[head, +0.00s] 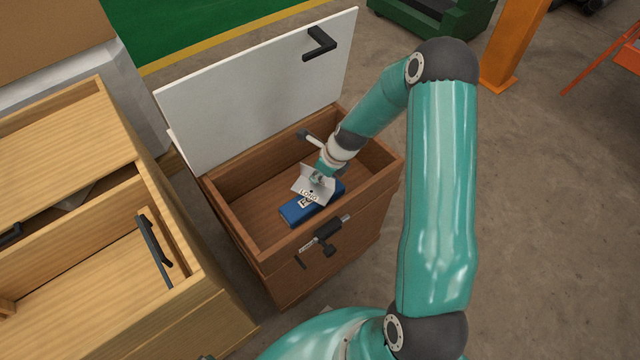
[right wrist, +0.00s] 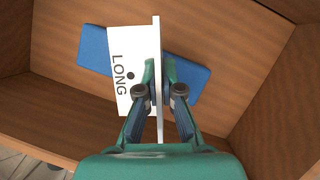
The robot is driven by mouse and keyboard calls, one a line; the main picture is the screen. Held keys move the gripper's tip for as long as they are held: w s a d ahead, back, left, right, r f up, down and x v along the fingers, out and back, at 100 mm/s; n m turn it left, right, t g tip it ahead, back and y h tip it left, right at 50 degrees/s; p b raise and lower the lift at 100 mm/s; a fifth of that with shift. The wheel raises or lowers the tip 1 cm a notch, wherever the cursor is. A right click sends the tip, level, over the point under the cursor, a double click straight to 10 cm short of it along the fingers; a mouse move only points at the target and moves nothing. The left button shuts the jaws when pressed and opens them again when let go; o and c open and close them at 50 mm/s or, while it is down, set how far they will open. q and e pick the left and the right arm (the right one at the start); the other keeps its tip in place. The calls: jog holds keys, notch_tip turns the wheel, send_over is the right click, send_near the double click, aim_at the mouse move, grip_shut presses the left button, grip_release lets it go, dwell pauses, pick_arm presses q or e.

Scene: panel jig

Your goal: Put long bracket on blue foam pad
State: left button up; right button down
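The long bracket (head: 312,187) is a pale angled plate marked LONG, seen inside the brown wooden box. In the right wrist view the bracket (right wrist: 133,68) has its upright flange between the fingers of my right gripper (right wrist: 160,88), which is shut on it. The blue foam pad (head: 295,213) lies on the box floor. The pad also shows in the right wrist view (right wrist: 192,77), crossing behind the bracket, whose middle covers part of it. I cannot tell whether bracket and pad touch. My right gripper in the head view (head: 318,176) is partly hidden by the bracket. My left gripper is not seen.
The brown box (head: 228,222) has walls on all sides and a raised white lid (head: 255,95) with a black handle. A black latch (head: 327,232) sits on its front. A light wooden drawer unit (head: 185,255) stands to the left. Open floor lies to the right.

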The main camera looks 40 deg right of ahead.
aim_at(318, 183)
notch_tip(318, 183, down, 4)
jog(key=shift+r+b, duration=0.15)
jog(key=shift+b, duration=1)
jog(key=shift+r, duration=0.1)
jog(key=c, duration=1.3)
grip_release()
jog(key=p+v, duration=0.4)
jog(key=v, duration=0.8)
jog(key=shift+p, duration=0.3)
